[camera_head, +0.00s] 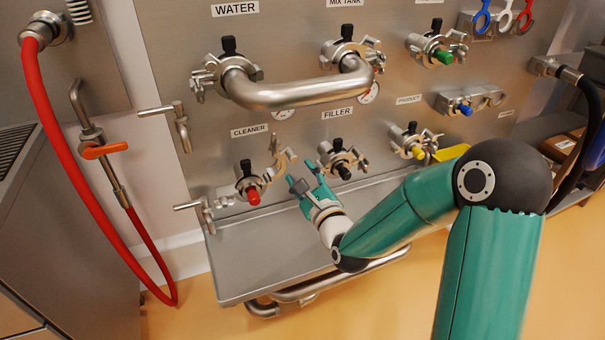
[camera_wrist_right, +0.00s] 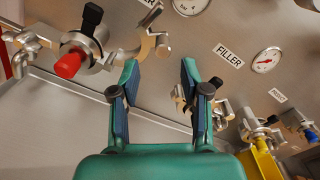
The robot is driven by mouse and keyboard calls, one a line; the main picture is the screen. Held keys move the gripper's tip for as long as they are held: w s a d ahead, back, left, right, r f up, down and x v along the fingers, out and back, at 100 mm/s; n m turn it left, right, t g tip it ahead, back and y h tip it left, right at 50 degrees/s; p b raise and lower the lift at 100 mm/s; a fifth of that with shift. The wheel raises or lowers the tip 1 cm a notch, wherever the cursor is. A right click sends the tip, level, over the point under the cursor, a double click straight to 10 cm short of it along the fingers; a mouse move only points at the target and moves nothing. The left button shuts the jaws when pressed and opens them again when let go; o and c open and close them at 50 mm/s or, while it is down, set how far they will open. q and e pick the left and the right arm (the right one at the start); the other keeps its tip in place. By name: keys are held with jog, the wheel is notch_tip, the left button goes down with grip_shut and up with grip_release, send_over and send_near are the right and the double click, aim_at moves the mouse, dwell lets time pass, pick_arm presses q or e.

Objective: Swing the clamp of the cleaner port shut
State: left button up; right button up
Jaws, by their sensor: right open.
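The cleaner port (camera_head: 246,187) is on the steel panel under the CLEANER label, with a red cap at its front. Its clamp (camera_head: 284,158) stands swung out to the right of the port, open. In the right wrist view the port's red cap (camera_wrist_right: 69,64) is at the upper left, and the curved clamp half (camera_wrist_right: 158,44) stands just above my left-hand finger. My right gripper (camera_head: 300,184) is open and empty, below and to the right of the clamp. In the wrist view its two fingers (camera_wrist_right: 160,72) are apart, with bare panel between them. My left gripper is not in view.
The filler port (camera_head: 342,160) with a black cap is close to the right of my gripper. The product port (camera_head: 410,145) has a yellow cap. A steel ledge (camera_head: 235,270) runs below. A bent pipe (camera_head: 295,93) crosses above, and a red hose (camera_head: 75,165) hangs at left.

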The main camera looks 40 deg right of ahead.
aim_at(294, 161)
jog(key=shift+w+d, duration=0.2)
jog(key=shift+w, duration=0.2)
jog(key=p+x, duration=0.2)
jog(key=x, duration=0.1)
jog(key=shift+w+d, duration=0.15)
jog(key=shift+f+b+x, duration=0.2)
jog(key=shift+b+x, duration=0.4)
jog(key=shift+x, duration=1.25)
jog(key=shift+r, duration=0.15)
jog(key=shift+c, duration=0.4)
jog(key=shift+d+r, duration=0.15)
jog(key=shift+r, duration=0.05)
grip_shut()
